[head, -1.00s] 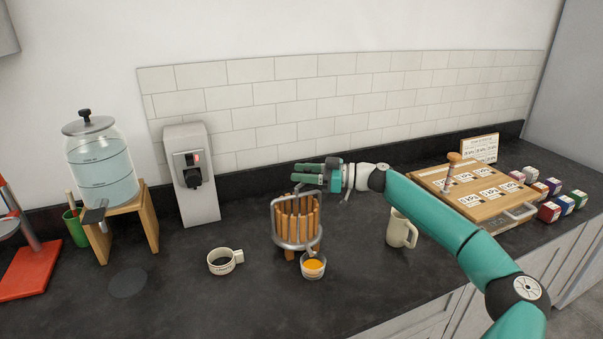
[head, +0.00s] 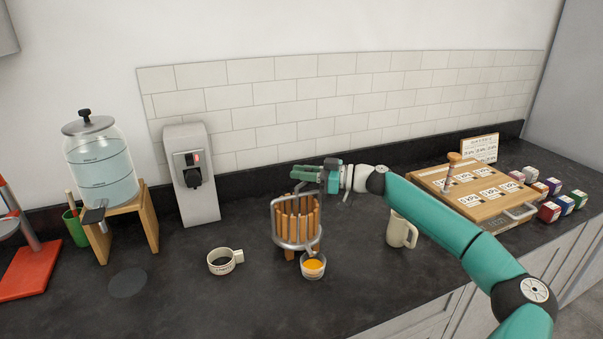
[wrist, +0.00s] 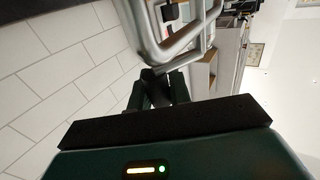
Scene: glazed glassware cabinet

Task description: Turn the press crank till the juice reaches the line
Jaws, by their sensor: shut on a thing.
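The juice press (head: 296,222) stands on the dark counter, with a slatted wooden basket in a grey metal frame. Its metal crank (wrist: 170,45) shows in the wrist view, running up from my fingers. My gripper (head: 308,174) is above the press at its top, shut on the crank; in the wrist view the fingers (wrist: 158,92) close around the bar. A small glass cup (head: 313,265) with orange juice stands under the spout at the front of the press. The line on the cup is too small to make out.
A labelled cup (head: 221,262) stands left of the press and a cream jug (head: 401,229) right of it, under my arm. A dispenser machine (head: 190,175) and a water jar (head: 101,172) on a wooden stand are left. A wooden case (head: 478,192) and small boxes are right.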

